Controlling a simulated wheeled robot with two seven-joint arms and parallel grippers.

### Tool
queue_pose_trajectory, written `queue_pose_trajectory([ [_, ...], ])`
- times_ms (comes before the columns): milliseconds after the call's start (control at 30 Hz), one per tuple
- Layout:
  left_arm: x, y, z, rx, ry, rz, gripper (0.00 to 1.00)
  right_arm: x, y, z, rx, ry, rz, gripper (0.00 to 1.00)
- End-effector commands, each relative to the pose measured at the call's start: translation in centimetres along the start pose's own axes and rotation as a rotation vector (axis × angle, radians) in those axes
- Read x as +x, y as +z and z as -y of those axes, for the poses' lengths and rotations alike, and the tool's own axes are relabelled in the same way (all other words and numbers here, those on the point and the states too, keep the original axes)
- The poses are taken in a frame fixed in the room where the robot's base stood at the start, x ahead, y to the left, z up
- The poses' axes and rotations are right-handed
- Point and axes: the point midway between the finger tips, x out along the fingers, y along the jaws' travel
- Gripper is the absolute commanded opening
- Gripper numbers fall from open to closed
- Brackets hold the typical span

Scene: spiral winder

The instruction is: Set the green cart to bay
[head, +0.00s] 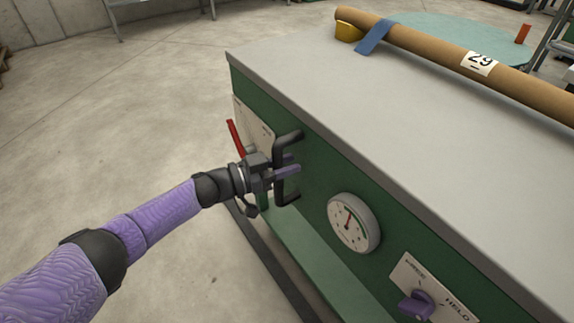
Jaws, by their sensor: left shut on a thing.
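A large green-sided unit (300,215) with a flat grey top (330,90) fills the right of the head view. I see no wheels on it, and I cannot tell whether it is the green cart. My right gripper is not in view.
A red lever (235,138) is just left of the handle. A round gauge (354,222) and a purple knob (416,305) are to its right. A cardboard tube (430,48) marked 29 lies across the back. Bare concrete floor (110,120) is open to the left.

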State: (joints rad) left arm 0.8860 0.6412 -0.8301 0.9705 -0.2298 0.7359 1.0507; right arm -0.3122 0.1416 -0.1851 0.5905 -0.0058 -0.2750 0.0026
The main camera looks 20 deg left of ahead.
Motion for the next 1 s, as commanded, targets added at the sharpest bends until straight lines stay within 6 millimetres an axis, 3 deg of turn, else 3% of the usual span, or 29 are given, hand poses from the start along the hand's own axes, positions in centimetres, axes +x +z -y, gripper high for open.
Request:
queue_pose_trajectory([
  [200,-0.1,0.1,0.0,0.000,-0.002,0.004,0.00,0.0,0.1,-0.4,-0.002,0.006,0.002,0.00],
  [233,-0.1,0.1,0.0,0.000,-0.002,0.004,0.36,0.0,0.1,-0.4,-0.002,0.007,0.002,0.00],
  [400,0.0,0.1,0.0,0.000,-0.002,0.003,0.67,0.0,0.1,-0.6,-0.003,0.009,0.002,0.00],
  [700,-0.5,-0.1,0.0,0.000,-0.002,0.002,0.67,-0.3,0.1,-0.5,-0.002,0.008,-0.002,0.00],
  [1000,-7.7,-0.3,0.1,0.002,-0.004,0.004,0.67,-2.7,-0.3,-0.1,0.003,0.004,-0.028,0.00],
])
